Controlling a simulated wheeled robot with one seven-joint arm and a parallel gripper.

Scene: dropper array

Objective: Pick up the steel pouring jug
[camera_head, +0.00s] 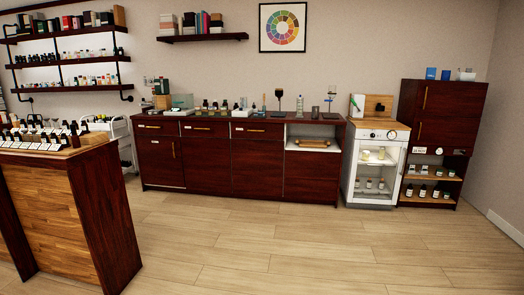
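I cannot pick out the steel pouring jug with certainty; the vessels are small and far away. A small grey upright vessel (315,112) stands on the right part of the long dark-red counter (330,121), but its material and any spout or handle are too small to tell. A taller narrow item (300,105) stands just left of it. My gripper is not in view, and no part of my arm shows.
The wooden floor (300,250) is clear in front of the counter. A wood-panelled bench (60,210) with several bottles blocks the left foreground. A white glass-fronted cabinet (374,200) and a dark tall cabinet (432,135) stand to the right.

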